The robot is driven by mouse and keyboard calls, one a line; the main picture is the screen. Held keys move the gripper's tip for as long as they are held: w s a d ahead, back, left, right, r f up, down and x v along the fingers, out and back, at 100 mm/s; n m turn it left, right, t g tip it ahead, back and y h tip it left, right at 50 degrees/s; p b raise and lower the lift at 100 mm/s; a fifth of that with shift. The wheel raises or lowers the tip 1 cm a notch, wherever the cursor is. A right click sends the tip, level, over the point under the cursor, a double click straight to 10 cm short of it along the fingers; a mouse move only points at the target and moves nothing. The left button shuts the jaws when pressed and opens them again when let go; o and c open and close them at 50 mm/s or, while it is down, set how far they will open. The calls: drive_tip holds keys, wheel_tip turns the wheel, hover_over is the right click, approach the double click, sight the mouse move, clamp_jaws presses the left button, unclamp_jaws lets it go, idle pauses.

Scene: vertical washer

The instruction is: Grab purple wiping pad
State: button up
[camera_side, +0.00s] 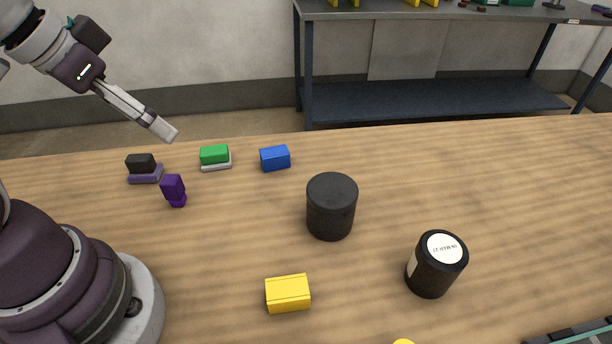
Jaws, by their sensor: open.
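Two things show purple at the left of the wooden table. One is an upright, all-purple block (173,190) with a narrower lower part. The other is a purple base (146,178) with a black block (141,163) on top, just behind and left of it. I cannot tell for certain which is the wiping pad. My gripper (168,132) is open and empty, seen side-on in the air above the table's back left. Its fingers point down and to the right, and it appears clear of all the objects.
A green block on a pale base (215,157) and a blue block (275,158) stand to the right. A black cylinder (331,207), a black labelled jar (436,265) and a yellow block (288,294) stand farther forward. The table's (510,170) back right is clear.

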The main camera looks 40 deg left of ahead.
drive_tip(key=shift+o, duration=1)
drive_tip(key=n+g, duration=0.6)
drive_tip(key=n, duration=0.2)
hover_over(138, 157)
wheel_tip(138, 157, down, 9)
drive_tip(key=shift+s+f, duration=0.1)
drive_tip(key=shift+f, duration=0.05)
wheel_tip(138, 157, down, 10)
drive_tip(key=shift+f, duration=0.15)
drive_tip(key=c, duration=1.2)
